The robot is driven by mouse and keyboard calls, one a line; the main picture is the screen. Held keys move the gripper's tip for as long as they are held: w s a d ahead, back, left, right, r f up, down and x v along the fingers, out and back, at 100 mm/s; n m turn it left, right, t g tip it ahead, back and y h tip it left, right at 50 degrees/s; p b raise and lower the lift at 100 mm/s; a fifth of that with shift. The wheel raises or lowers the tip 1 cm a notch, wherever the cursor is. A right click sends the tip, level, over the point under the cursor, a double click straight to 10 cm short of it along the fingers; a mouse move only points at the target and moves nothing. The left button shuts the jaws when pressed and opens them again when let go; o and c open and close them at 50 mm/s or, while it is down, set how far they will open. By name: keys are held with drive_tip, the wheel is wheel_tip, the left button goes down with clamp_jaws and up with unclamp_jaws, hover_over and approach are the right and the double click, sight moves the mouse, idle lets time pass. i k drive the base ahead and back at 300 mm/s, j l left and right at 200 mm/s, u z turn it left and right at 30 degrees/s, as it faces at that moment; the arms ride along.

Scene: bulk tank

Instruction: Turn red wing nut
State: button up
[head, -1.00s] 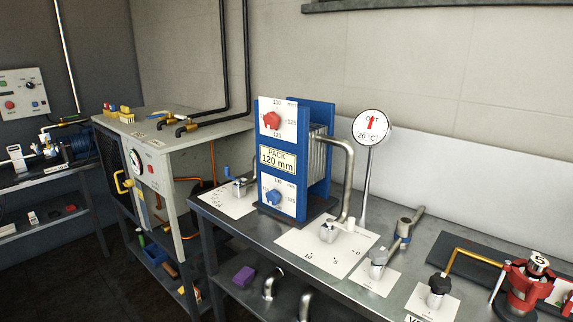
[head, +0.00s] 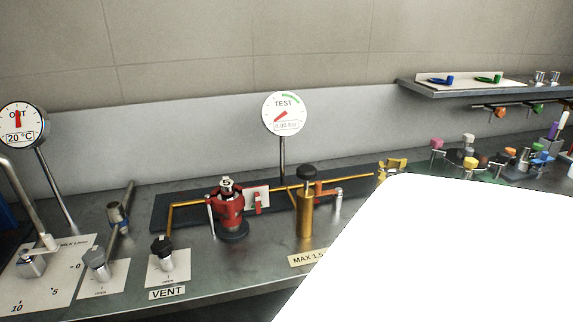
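I do not see a red wing nut on the blue plate pack now; only a dark blue edge of the pack (head: 8,218) shows at the far left. A red pump-like body (head: 229,208) with a "5" on top stands on the bench, and a small red lever (head: 257,202) sits on a white plate beside it. My gripper is not in view. A large plain white shape, possibly part of my own arm, covers the lower right.
The steel bench (head: 205,285) carries a dark grey knob (head: 162,246) at the VENT label, a grey knob (head: 97,258), a brass cylinder (head: 305,212) and a TEST gauge (head: 284,113). A wall shelf (head: 470,90) is at upper right.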

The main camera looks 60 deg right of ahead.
sight(257, 202)
drive_tip(key=z, duration=1.25)
